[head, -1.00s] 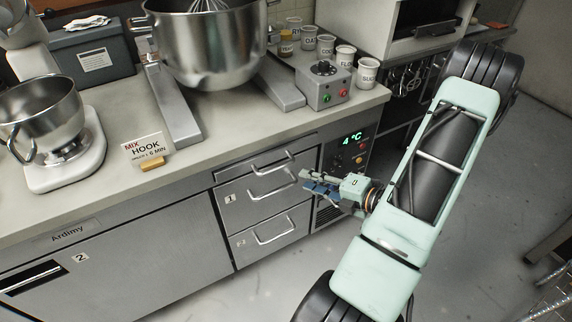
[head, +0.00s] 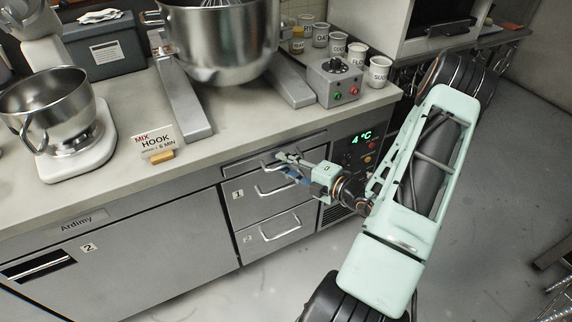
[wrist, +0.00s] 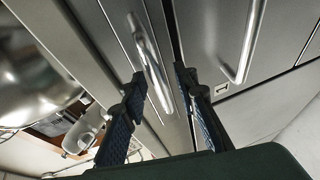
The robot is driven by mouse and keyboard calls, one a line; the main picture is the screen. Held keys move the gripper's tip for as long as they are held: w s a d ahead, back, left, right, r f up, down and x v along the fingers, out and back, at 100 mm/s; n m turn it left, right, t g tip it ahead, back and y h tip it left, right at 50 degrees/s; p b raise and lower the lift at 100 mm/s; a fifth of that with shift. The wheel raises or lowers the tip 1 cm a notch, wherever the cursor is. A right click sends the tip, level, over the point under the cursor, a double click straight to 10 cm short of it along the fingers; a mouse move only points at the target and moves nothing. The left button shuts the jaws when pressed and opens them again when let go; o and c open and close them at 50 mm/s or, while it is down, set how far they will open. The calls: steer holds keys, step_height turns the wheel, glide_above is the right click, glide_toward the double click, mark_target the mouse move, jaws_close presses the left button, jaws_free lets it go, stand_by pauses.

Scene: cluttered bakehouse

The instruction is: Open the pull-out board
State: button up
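The pull-out board (head: 242,167) is the narrow grey front just under the worktop, above drawer 1. It looks flush with the cabinet. In the wrist view the board (wrist: 157,24) carries a metal bar handle (wrist: 148,55). My gripper (head: 284,162) is at that handle and hides most of it in the head view. In the wrist view my gripper (wrist: 158,82) is open, with one blue ribbed finger on each side of the handle's near end. I cannot tell whether either finger touches it.
Drawer 1 (head: 250,208) and drawer 2 (head: 255,247) lie below with their own bar handles. A control panel (head: 362,138) is at the right. The worktop above holds mixers, a control box (head: 335,83) and a sign (head: 156,143).

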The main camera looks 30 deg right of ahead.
jaws_close()
stand_by(0.5)
steer(key=s+p, duration=0.2)
steer(key=s, duration=2.2)
steer(key=shift+s+d+p, duration=0.35)
steer(key=shift+d, duration=0.05)
jaws_free()
steer(key=v, duration=1.2)
